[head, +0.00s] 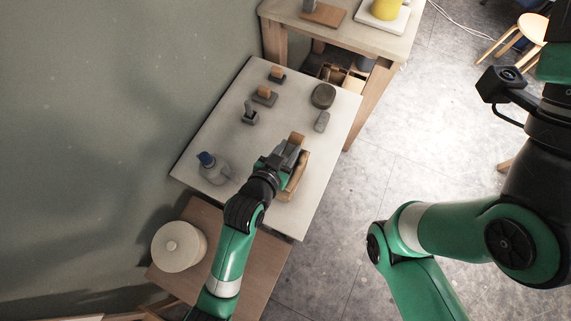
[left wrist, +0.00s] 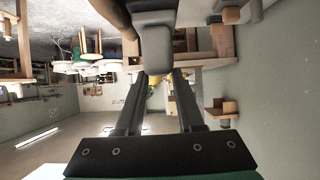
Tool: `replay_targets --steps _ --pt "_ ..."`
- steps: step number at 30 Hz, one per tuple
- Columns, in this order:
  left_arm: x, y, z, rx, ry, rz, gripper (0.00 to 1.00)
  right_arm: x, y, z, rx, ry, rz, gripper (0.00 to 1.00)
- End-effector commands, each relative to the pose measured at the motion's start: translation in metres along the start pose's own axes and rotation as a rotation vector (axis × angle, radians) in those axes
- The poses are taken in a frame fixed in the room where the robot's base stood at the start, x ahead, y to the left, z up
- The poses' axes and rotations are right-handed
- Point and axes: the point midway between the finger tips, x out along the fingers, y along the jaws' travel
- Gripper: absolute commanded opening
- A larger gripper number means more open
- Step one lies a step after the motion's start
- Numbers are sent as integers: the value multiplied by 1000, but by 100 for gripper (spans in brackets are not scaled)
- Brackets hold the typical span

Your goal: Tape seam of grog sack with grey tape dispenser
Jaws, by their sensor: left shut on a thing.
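My left gripper (head: 279,160) is over the front right part of the white table. It is shut on a grey block-like thing, which looks like the grey tape dispenser (head: 287,154). In the left wrist view, the fingers (left wrist: 160,76) clasp this grey body (left wrist: 156,46). A tan-brown thing (head: 299,178), possibly the grog sack, lies just right of the gripper and is partly hidden by it. I cannot make out its seam or whether the grey thing touches it. My right gripper is out of view.
Small grey holders with tan tops (head: 264,97) stand at the table's back left. A dark round thing (head: 323,96) and a small grey piece (head: 322,122) lie to the right. A blue-capped bottle (head: 210,165) stands left of my gripper. The front table area is clear.

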Motion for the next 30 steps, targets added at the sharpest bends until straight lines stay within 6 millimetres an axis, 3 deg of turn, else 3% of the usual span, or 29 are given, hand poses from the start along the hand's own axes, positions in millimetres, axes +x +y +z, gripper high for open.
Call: replay_targets --steps 12,30 --pt "36 0 -15 0 -2 1 0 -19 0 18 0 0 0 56" --pt "47 0 -23 0 -2 0 0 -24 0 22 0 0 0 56"
